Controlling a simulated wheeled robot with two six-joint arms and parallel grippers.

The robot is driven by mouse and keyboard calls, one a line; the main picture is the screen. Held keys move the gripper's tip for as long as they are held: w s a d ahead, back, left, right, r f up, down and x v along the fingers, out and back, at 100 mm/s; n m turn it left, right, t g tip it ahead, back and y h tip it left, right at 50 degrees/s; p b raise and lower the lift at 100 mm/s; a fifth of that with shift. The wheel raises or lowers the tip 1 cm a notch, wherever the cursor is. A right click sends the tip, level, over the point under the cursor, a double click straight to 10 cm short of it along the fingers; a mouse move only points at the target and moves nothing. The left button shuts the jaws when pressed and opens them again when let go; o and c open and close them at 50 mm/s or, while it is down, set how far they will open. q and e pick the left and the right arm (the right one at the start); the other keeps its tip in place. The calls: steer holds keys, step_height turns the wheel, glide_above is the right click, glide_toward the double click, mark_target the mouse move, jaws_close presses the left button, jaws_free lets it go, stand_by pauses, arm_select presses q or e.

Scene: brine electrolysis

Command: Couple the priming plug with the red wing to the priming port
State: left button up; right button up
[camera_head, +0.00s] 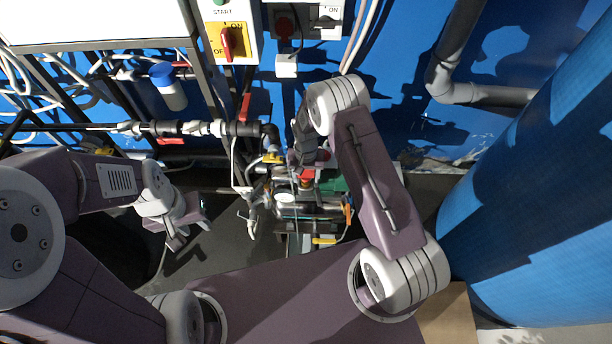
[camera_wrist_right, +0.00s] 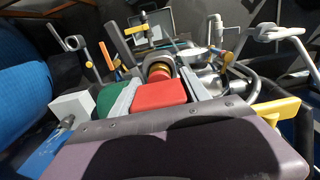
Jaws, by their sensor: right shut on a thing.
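The priming plug's red wing (camera_wrist_right: 160,94) sits between the two grey fingers of my right gripper (camera_wrist_right: 160,98) in the right wrist view. The gripper is shut on it. In the head view, the red wing (camera_head: 306,175) shows below my right gripper (camera_head: 305,168), over the pump assembly. My left gripper (camera_head: 191,234) hangs empty to the left, its fingers apart.
Metal pipework (camera_head: 310,212) with yellow and orange handles surrounds the work spot. A green body (camera_wrist_right: 108,97) and a white box (camera_wrist_right: 73,108) stand beside the right gripper. A large blue tank (camera_head: 540,190) fills the right side. Dark floor lies open around the left gripper.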

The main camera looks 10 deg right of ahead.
steer(key=shift+s+f, duration=0.1)
steer(key=shift+f, duration=0.1)
stand_by(0.6)
steer(key=shift+r, duration=0.1)
steer(key=shift+r, duration=0.1)
stand_by(0.8)
stand_by(0.6)
steer(key=o, duration=1.6)
steer(key=shift+o, duration=0.2)
steer(key=shift+r+p, duration=0.2)
steer(key=shift+p, duration=0.25)
jaws_close()
